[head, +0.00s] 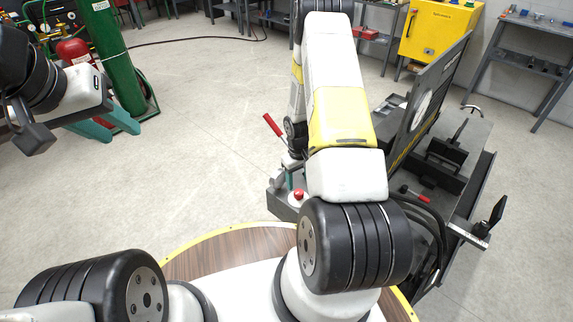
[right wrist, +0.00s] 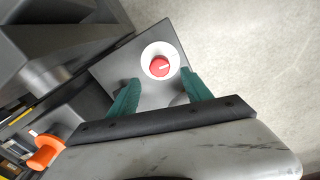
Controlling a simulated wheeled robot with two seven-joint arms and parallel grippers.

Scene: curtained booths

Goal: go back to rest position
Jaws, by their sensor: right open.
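My right gripper (right wrist: 160,77) is open, with its two teal fingers apart in the right wrist view. A red knob (right wrist: 160,67) on a white round base shows between and just beyond the fingertips, on a grey panel. I cannot tell whether the fingers touch it. In the head view the red knob (head: 299,194) sits at the machine's near left corner, and my right arm mostly hides that gripper. My left gripper (head: 108,125) is at the far left, over the floor, its teal fingers apart with nothing seen between them.
A dark machine (head: 460,170) with an upright panel stands right of my right arm. A red-handled lever (head: 272,125) rises beside that arm. A green gas cylinder (head: 108,50) on a cart stands behind my left gripper. A yellow cabinet (head: 440,32) is at the back. The middle floor is clear.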

